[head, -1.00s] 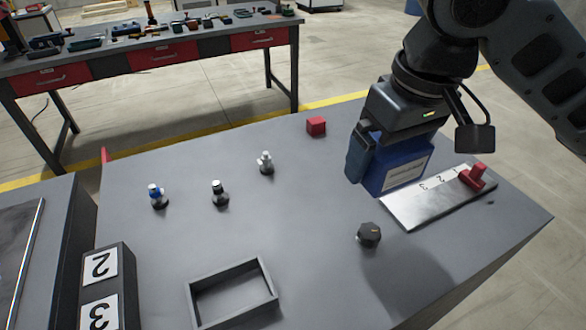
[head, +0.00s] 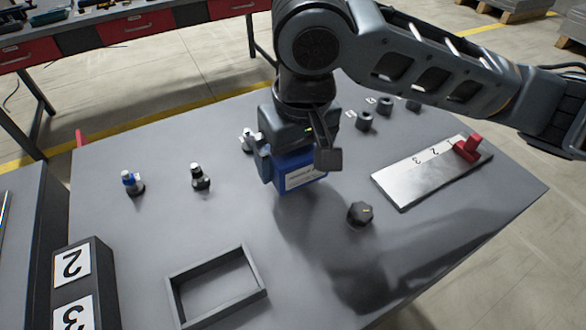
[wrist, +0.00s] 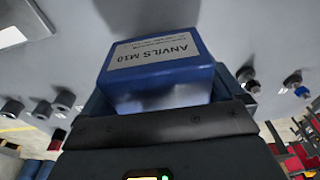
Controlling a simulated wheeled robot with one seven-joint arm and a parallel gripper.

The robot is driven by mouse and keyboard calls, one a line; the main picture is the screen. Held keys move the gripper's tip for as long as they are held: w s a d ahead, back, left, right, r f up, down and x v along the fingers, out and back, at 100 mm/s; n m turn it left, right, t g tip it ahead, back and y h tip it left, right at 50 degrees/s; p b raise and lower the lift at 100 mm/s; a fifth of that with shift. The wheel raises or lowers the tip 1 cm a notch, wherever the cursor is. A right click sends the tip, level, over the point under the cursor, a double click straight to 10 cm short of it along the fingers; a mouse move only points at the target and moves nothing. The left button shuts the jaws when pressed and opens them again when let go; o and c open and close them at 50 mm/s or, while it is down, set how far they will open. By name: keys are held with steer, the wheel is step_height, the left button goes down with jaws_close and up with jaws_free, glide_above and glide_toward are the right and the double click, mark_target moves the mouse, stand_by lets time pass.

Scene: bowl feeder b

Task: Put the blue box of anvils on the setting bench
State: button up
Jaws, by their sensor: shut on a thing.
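The blue box of anvils (head: 302,178) is in my gripper (head: 287,150), over the middle of a grey-topped bench (head: 225,222). In the wrist view the box (wrist: 160,78) shows a white label reading "ANVILS M10", and my gripper (wrist: 155,108) is shut on it. The box looks close to the bench top, but I cannot tell whether its underside touches. No sign in view names this bench as the setting bench.
On the bench stand small posts (head: 133,182), (head: 200,178), a black knob (head: 360,214), an empty frame tray (head: 215,285), a numbered plate with red slider (head: 467,148), and dark cylinders (head: 366,121). A numbered block (head: 75,275) is at left. Bare surface surrounds the box.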

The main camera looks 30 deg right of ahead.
mark_target(298, 152)
steer(key=shift+w+a+f, duration=0.1)
steer(key=shift+f, duration=1.95)
steer(key=shift+f, duration=0.15)
steer(key=o, duration=1.1)
steer(key=r, duration=0.4)
steer(key=s+r, duration=0.1)
steer(key=r, duration=0.3)
steer(key=r+p, duration=0.1)
steer(key=r, duration=0.3)
steer(key=shift+s+r, duration=0.1)
steer(key=shift+s, duration=0.3)
